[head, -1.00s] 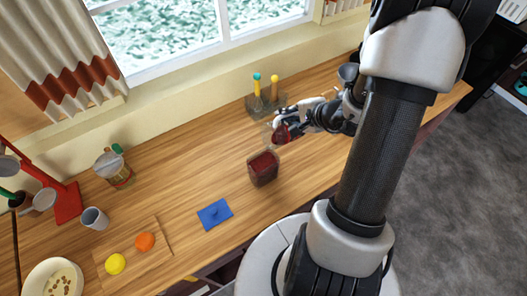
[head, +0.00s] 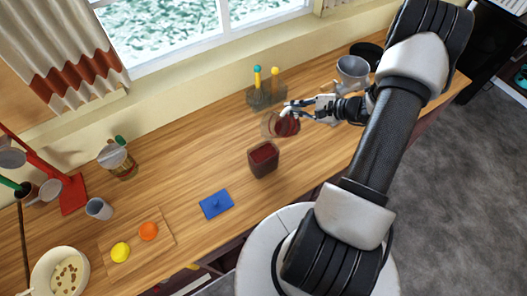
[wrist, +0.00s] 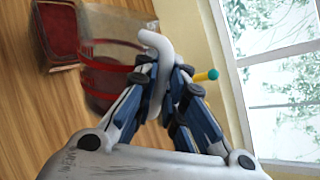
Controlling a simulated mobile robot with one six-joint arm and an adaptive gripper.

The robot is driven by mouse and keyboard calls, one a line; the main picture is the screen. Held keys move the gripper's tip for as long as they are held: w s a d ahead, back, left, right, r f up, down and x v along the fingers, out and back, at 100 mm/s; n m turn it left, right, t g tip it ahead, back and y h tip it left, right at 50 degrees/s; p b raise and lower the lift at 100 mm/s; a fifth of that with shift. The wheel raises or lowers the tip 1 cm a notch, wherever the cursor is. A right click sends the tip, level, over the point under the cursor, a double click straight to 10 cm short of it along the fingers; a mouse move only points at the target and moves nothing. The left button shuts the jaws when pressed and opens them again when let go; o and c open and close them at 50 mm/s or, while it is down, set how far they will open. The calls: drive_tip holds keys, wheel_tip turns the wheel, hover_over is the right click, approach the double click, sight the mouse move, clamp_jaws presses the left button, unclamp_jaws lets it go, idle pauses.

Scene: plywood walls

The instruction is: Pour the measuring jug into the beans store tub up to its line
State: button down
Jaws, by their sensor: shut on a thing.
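The measuring jug (head: 270,124) is clear with red marks and holds dark red contents. My gripper (head: 291,111) is shut on its pale handle (wrist: 160,48), which shows between the fingers (wrist: 160,75) in the wrist view. The jug is off the counter, behind and slightly right of the tub, apart from it. It looks tilted, its clear end to the left. The beans store tub (head: 263,166) stands open and upright on the counter, dark red inside. It also shows in the wrist view (wrist: 57,40). I cannot make out its fill line.
A blue lid with a knob (head: 216,204) lies front-left of the tub. A utensil holder (head: 262,98) stands behind the jug, and a grey pitcher (head: 352,72) to the right. A board (head: 165,244) with fruit and a grey cup (head: 98,208) are left.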

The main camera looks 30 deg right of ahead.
drive_tip(key=shift+d+f+m+y+b, duration=0.35)
drive_tip(key=shift+d+y+b, duration=0.25)
drive_tip(key=shift+b, duration=0.2)
drive_tip(key=d+f+m+t+y+b, duration=0.1)
drive_tip(key=d+f+m+y+b, duration=0.3)
drive_tip(key=f+b, duration=0.9)
drive_tip(key=d+y+b, duration=0.1)
drive_tip(key=d+b, duration=0.1)
drive_tip(key=b, duration=0.4)
drive_tip(key=shift+s+d+t+y, duration=0.15)
drive_tip(key=shift+s+t+y, duration=0.15)
drive_tip(key=shift+y, duration=0.1)
wheel_tip(320, 180, up, 7)
drive_tip(key=p, duration=0.3)
drive_tip(key=shift+p, duration=0.3)
drive_tip(key=shift+m, duration=0.25)
